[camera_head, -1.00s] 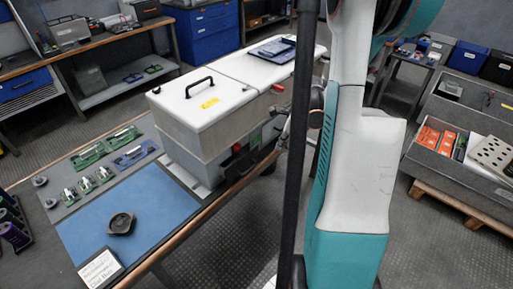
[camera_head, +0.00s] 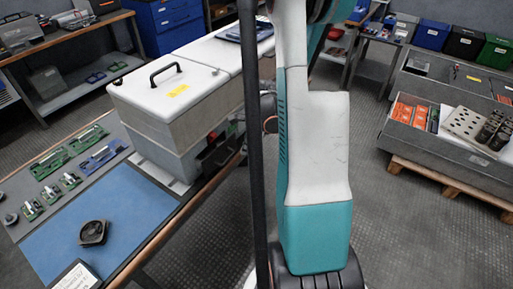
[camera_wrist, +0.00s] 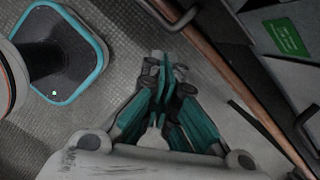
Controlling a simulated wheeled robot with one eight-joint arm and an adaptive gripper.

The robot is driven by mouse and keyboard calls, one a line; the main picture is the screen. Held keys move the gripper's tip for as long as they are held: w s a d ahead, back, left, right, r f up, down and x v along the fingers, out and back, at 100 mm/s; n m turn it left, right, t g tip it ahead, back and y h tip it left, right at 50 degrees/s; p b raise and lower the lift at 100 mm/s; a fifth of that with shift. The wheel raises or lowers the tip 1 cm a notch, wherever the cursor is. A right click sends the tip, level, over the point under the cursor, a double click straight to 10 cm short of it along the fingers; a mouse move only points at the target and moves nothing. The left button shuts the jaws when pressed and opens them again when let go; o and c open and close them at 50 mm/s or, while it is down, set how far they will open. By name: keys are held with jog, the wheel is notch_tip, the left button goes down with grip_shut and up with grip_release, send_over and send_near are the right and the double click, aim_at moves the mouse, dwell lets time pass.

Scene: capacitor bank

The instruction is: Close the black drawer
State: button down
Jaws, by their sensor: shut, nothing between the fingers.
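The black drawer (camera_head: 217,152) shows as a dark front low in the side of the white-lidded unit (camera_head: 165,115) in the head view. It is partly hidden by the dark vertical pole, and how far it stands open I cannot tell. My gripper (camera_wrist: 163,72) is in the wrist view, with its teal and grey fingers together and nothing between them. It is over the floor, left of the wooden table edge (camera_wrist: 238,85) and apart from the dark unit at the right. A dark handle (camera_wrist: 306,125) shows there. My gripper is hidden in the head view.
A workbench with a blue mat (camera_head: 105,222) and a dark round dish (camera_head: 93,233) is at the left. A grey bin of parts (camera_head: 440,125) on a wooden pallet stands at the right. Open floor lies between. A green label (camera_wrist: 287,37) is on the unit.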

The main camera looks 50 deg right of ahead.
jog(key=shift+w+a, duration=0.45)
jog(key=shift+w, duration=0.2)
jog(key=w, duration=0.4)
jog(key=shift+w+a, duration=0.15)
jog(key=shift+w, duration=0.15)
jog(key=shift+s, duration=0.1)
